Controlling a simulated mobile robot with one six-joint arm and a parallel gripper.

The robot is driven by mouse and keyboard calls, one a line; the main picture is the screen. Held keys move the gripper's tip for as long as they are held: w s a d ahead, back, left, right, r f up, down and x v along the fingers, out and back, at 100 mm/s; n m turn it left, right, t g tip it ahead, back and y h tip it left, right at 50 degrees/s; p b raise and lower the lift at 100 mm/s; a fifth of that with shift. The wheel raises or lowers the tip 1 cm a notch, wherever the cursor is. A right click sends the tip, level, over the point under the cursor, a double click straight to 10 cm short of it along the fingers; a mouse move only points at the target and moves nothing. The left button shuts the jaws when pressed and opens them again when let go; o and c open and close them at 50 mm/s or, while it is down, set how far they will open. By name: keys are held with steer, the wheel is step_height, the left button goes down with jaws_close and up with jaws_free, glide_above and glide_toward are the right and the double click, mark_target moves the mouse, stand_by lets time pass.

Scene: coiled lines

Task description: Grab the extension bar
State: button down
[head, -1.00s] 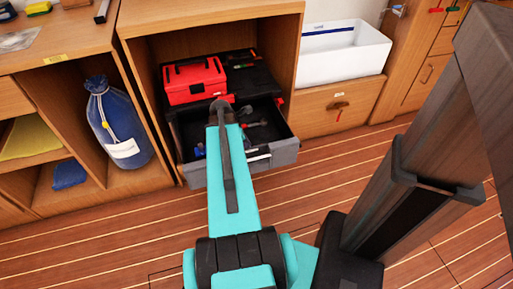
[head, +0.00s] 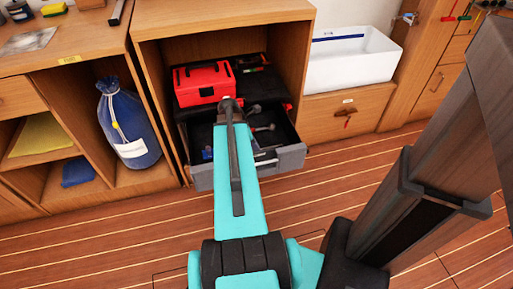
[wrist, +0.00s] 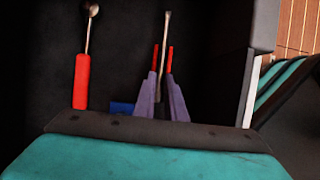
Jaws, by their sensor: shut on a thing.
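The extension bar (wrist: 166,28) appears in the wrist view as a slim metal rod between my fingers, pointing away from me; its near end is hidden. My gripper (wrist: 162,60) has purple fingers with red tips and is shut on this rod. Dark surroundings make it hard to tell whether the rod still touches the drawer floor. In the head view my forearm reaches over the open grey drawer (head: 291,158) and hides the gripper and bar.
A red-handled tool (wrist: 82,80) lies left of my fingers, and a blue item (wrist: 122,107) is close by. The drawer wall (wrist: 262,70) stands to the right. A red toolbox (head: 201,83) sits above the drawer. A blue bag (head: 130,125) stands in the left cubby.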

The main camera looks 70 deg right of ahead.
step_height(320, 180, up, 8)
steer(key=shift+f+p, duration=0.2)
steer(key=shift+p, duration=0.7)
